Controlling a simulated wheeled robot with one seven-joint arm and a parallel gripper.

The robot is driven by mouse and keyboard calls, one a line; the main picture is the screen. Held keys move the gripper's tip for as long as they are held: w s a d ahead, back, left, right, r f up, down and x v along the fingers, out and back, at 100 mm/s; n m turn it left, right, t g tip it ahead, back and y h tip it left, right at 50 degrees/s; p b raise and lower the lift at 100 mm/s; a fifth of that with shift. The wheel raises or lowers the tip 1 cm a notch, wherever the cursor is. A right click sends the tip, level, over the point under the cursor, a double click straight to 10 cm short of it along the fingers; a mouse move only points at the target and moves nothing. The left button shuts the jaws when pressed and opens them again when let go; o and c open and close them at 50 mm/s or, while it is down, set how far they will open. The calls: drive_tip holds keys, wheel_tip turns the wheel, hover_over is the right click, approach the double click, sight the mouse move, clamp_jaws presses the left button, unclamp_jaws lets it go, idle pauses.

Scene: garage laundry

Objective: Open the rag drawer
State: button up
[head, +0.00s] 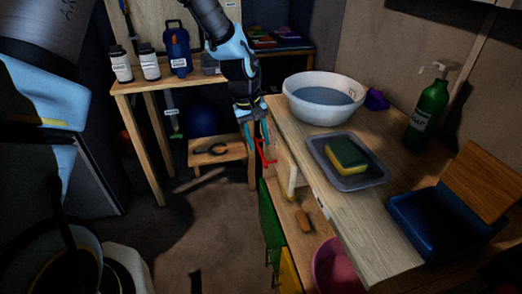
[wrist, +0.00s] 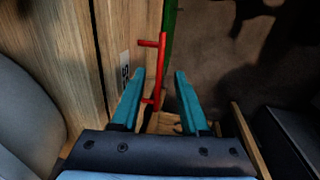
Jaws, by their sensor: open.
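A red bar handle (wrist: 160,65) stands out on two posts from a pale wooden front (wrist: 110,45) in the wrist view. A white label (wrist: 125,70), partly hidden by a finger, is on that front. In the head view the red handle (head: 268,157) is at the bench's left side, below the basin. My gripper (wrist: 159,74) is open and pointed at the handle, which shows between its two teal fingers; I cannot tell whether they touch it. In the head view my gripper (head: 256,138) hangs just above and beside the handle. How far the drawer stands out is unclear.
The bench top (head: 375,225) holds a white basin (head: 322,98) of water, a grey tray (head: 345,165) with a sponge, and a green bottle (head: 428,105). Green (head: 270,215) and yellow (head: 289,272) fronts are lower down. A small stool (head: 216,152) stands behind. Floor at left is clear.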

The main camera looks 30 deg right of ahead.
sight(262, 156)
drive_tip(key=shift+s+d+f, duration=0.1)
drive_tip(key=shift+d+f, duration=0.15)
drive_tip(key=shift+f, duration=0.9)
drive_tip(key=shift+d+f, duration=0.2)
drive_tip(key=shift+f, duration=0.95)
clamp_jaws()
